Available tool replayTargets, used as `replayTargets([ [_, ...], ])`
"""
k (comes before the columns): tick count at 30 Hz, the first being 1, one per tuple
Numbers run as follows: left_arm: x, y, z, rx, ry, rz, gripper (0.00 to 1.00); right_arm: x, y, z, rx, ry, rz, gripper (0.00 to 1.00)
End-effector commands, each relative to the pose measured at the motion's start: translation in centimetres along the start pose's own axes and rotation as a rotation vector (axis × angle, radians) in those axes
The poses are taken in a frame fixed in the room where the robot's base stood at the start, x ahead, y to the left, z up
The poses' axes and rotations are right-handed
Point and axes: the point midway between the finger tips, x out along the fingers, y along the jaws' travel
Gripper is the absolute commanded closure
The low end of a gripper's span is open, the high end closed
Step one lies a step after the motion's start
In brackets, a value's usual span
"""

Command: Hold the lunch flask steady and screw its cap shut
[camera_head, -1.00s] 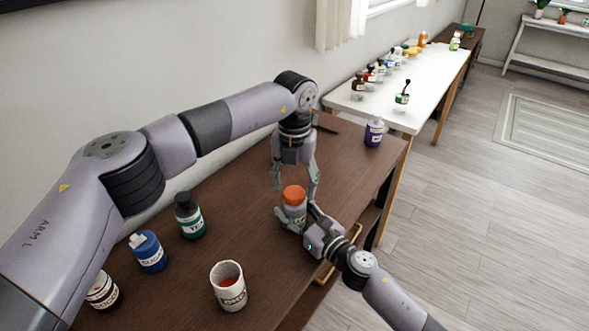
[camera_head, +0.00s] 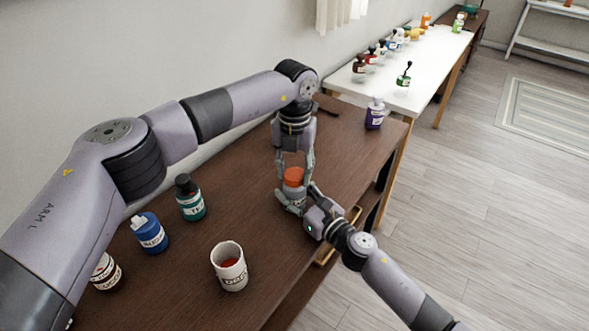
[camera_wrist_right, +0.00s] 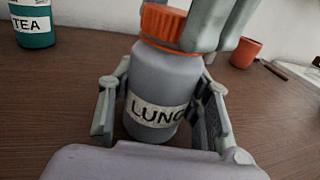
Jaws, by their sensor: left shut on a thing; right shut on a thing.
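The lunch flask (camera_wrist_right: 162,88) is grey, with a white label that reads "LUNC" in the right wrist view. It stands upright on the brown table. Its orange cap (camera_head: 294,177) sits on top and also shows in the right wrist view (camera_wrist_right: 160,24). My left gripper (camera_head: 296,174) comes down from above and is shut on the cap, one finger on each side. My right gripper (camera_head: 291,197) comes from the front right, low down, and is shut around the flask's body. The fingers partly hide the cap and the flask's sides.
A teal tea bottle (camera_head: 189,200), a blue bottle (camera_head: 149,234), a brown-and-white jar (camera_head: 105,272) and a white mug (camera_head: 230,267) stand on the left and front of the brown table (camera_head: 200,290). A purple bottle (camera_head: 374,115) stands at its far right. A white table (camera_head: 425,75) lies beyond.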

Motion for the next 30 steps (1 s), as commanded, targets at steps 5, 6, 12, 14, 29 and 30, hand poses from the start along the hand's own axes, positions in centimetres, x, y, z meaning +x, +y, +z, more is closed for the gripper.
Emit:
replayTargets([
  [5, -0.01, -0.05, -0.01, 0.001, 0.000, -0.001, 0.88, 0.00, 0.02, -0.01, 0.000, 0.000, 0.000, 1.00],
  [6, -0.01, -0.05, -0.01, 0.001, 0.000, -0.001, 0.91, 0.00, 0.03, -0.01, 0.000, 0.000, 0.001, 1.00],
  [12, -0.01, -0.06, -0.01, 0.063, 0.000, -0.001, 0.93, 0.00, 0.04, -0.01, 0.000, 0.000, 0.001, 1.00],
  [14, -0.01, -0.05, -0.01, 0.137, 0.000, -0.001, 0.93, 0.00, 0.04, -0.01, 0.000, 0.000, 0.001, 1.00],
  [29, 0.03, -0.06, -0.03, 0.428, 0.000, -0.002, 0.51, 0.00, 0.04, -0.02, 0.001, 0.000, 0.001, 1.00],
  [30, 0.03, -0.05, -0.02, 0.428, 0.000, -0.002, 0.48, 0.00, 0.04, -0.02, 0.001, 0.000, 0.001, 1.00],
])
